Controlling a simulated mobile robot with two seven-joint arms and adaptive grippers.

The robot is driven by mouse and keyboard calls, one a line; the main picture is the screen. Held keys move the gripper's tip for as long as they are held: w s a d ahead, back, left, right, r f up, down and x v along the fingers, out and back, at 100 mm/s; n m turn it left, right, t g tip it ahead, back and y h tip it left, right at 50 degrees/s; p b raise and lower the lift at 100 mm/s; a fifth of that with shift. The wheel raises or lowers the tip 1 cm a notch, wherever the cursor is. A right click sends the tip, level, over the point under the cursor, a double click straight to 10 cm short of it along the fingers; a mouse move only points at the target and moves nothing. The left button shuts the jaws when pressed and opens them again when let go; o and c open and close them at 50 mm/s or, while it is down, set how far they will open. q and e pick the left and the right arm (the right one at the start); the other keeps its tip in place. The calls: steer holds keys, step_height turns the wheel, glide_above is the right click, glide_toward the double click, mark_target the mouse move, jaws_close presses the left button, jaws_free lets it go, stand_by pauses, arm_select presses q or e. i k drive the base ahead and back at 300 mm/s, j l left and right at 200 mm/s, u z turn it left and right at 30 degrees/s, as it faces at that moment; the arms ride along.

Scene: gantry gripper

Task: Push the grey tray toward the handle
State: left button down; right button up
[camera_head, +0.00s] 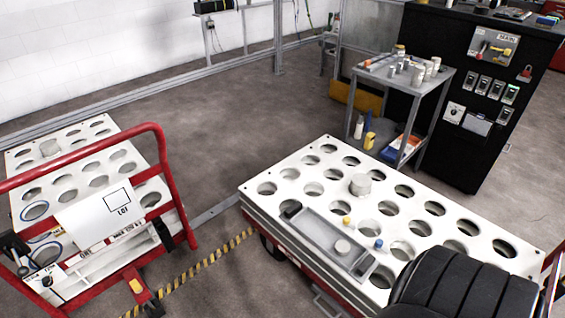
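The long grey tray (318,232) lies along the near left edge of a white table with round holes (327,157), right of the middle of the view. It has a black grip at each end, and a pale round piece (343,246) sits on it near its lower right end. A red tubular handle (80,152) rises over a second white holed cart at the left. A red rail piece also shows at the far right edge. I cannot tell which handle the task means. Neither of my grippers is in view, and nothing visible touches the tray.
A yellow and a blue knob (378,243) sit beside the tray, and a grey cylinder (360,184) stands farther back. A black ribbed shape (460,290) covers the table's near right corner. A grey tool cart (447,88) and black cabinet stand behind. Open floor lies between the carts.

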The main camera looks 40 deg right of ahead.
mark_target(323, 234)
steer(key=i+z, duration=0.3)
steer(key=z, duration=0.2)
steer(key=i+z, duration=0.3)
steer(key=z, duration=0.15)
steer(key=i+j+z, duration=0.25)
steer(key=z, duration=0.25)
steer(key=i+j+z, duration=0.25)
steer(key=z, duration=0.2)
